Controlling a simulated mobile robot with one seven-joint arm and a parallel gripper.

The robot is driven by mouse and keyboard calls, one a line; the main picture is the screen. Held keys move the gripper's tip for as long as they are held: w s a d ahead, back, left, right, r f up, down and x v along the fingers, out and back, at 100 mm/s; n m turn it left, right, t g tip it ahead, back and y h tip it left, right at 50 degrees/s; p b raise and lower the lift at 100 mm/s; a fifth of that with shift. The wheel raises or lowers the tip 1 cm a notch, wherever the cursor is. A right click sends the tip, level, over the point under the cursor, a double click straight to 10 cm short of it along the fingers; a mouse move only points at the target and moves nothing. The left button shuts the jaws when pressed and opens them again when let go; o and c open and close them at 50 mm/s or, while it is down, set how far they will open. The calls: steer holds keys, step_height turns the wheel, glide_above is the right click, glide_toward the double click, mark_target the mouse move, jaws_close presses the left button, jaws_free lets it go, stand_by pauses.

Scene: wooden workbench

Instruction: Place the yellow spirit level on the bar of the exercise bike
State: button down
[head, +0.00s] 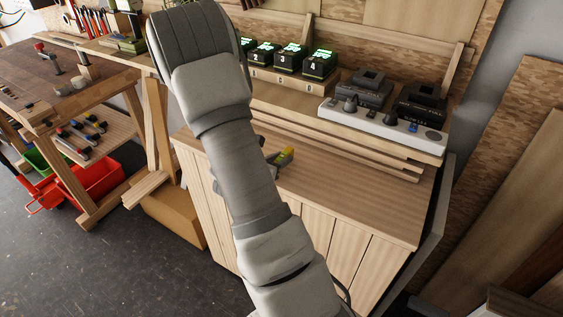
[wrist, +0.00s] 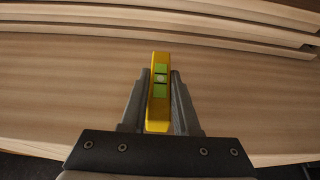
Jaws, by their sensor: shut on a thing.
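The yellow spirit level (wrist: 159,118) has green vial windows and sits between the two fingers of my gripper (wrist: 160,100) in the wrist view. The fingers are shut on its sides. In the head view the level (head: 287,155) shows as a small yellow piece beside my arm, over the wooden cabinet top. My arm hides most of it and most of my gripper. I cannot tell whether the level touches the top. No exercise bike is in view.
The wooden cabinet (head: 370,205) has bare top to the right. Stacked boards and a shelf carry numbered batteries (head: 320,64) and a power strip with chargers (head: 385,122) behind. A workbench (head: 60,85) and red bin (head: 90,180) stand left. Dark floor (head: 120,265) is open at lower left.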

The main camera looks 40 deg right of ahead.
steer(key=shift+f, duration=0.55)
steer(key=shift+f+b, duration=0.25)
steer(key=shift+b, duration=0.05)
steer(key=c, duration=0.7)
jaws_free()
steer(key=shift+r, duration=0.1)
steer(key=shift+o, duration=0.2)
